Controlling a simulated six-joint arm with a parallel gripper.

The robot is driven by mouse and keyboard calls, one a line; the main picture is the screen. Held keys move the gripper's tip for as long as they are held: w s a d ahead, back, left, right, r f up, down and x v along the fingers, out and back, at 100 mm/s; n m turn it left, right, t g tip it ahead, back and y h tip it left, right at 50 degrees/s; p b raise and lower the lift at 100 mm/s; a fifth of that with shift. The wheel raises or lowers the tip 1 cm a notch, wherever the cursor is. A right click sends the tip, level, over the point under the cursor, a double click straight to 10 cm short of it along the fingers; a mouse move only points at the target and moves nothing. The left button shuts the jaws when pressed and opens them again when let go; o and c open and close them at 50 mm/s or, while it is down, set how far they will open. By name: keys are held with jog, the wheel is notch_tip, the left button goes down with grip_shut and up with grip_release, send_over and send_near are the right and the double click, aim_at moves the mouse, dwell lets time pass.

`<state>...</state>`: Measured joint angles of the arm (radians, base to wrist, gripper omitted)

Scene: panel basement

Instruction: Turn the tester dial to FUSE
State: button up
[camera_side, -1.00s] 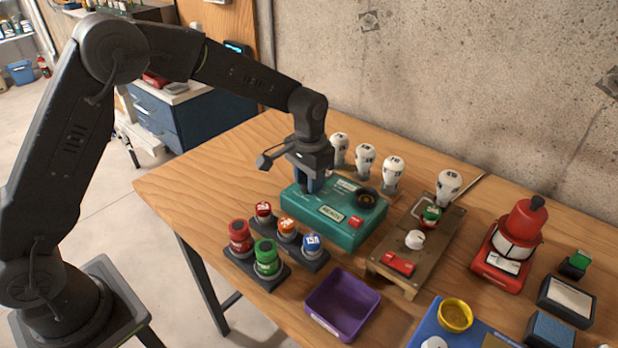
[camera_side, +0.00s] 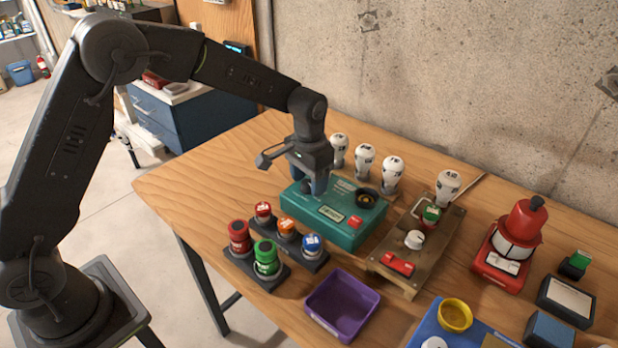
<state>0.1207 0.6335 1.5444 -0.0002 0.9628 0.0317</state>
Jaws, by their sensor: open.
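The tester is a teal box (camera_side: 345,236) on the wooden table, with a pale label, a red button (camera_side: 355,222) and a black round socket (camera_side: 367,197) on top. My gripper (camera_side: 313,188) points down over the left part of the box top, its fingers at or just above the surface. It is open. The tester dial is not clearly visible; the fingers cover that part of the box. The label lettering is too small to read, so I cannot tell where FUSE is.
White numbered bulb-shaped pieces (camera_side: 364,160) stand behind the box. Red, green, orange and blue capped pieces (camera_side: 266,258) sit in dark holders in front. A purple tray (camera_side: 342,304), a wooden board with a white knob (camera_side: 414,240) and a red device (camera_side: 520,228) lie right.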

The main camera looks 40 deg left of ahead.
aim_at(309, 182)
notch_tip(309, 182, up, 14)
dwell(0.6)
jog(key=s+a+r+n+t, duration=0.1)
jog(key=s+a+r+t, duration=0.15)
jog(key=s, duration=0.55)
jog(key=s+a+r+t, duration=0.1)
jog(key=s+a+r, duration=0.1)
jog(key=s+r, duration=0.35)
jog(key=s+f+t, duration=0.1)
jog(key=s+f, duration=0.2)
jog(key=s, duration=0.4)
jog(key=s+a+f+t, duration=0.1)
jog(key=s+f, duration=0.1)
jog(key=s, duration=0.5)
jog(key=shift+s+a+f+n, duration=0.15)
jog(key=shift+s+f+n, duration=0.05)
jog(key=shift+f+n, duration=0.2)
